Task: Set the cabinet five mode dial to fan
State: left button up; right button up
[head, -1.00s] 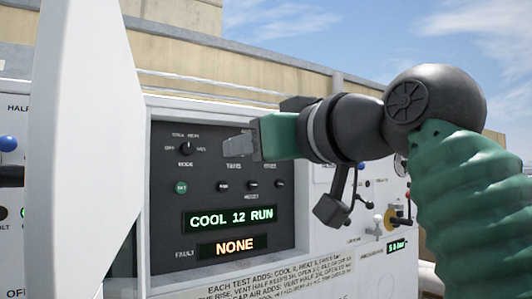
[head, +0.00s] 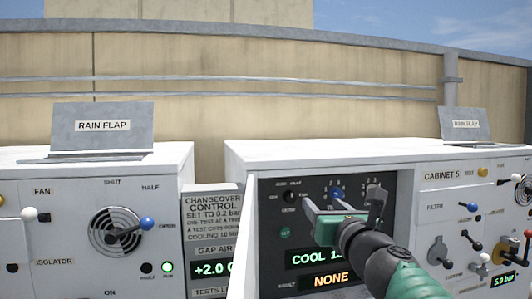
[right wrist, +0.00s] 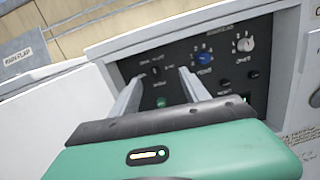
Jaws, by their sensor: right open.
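The black mode dial (head: 290,196) is at the upper left of cabinet five's dark control panel (head: 268,225). It also shows in the right wrist view (right wrist: 156,70), between the finger tips as seen there; its pointer is too small to read. My right gripper (head: 322,203) is open and empty, its two grey fingers pointing at the panel. In the right wrist view the gripper (right wrist: 160,76) seems short of the dial; I see no contact. My left gripper is not in view.
A blue knob (right wrist: 203,57) and a pale knob (right wrist: 244,45) sit right of the mode dial. A white open door (right wrist: 75,85) stands left of the panel. The lower display (head: 331,278) reads NONE.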

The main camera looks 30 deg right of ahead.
notch_tip(320, 180, down, 3)
jog(key=a+n+y, duration=0.1)
jog(key=n+y, duration=0.1)
jog(key=n, duration=0.1)
send_near(292, 199)
jog(key=shift+m+h, duration=0.3)
jog(key=p+x, duration=0.2)
jog(key=x, duration=0.6)
jog(key=shift+w, duration=0.65)
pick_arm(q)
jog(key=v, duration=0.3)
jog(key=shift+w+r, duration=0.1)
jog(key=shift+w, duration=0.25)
pick_arm(e)
jog(key=shift+s, duration=0.1)
jog(key=shift+c, duration=0.3)
jog(key=shift+c, duration=1.1)
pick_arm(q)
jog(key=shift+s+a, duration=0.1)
pick_arm(e)
grip_shut()
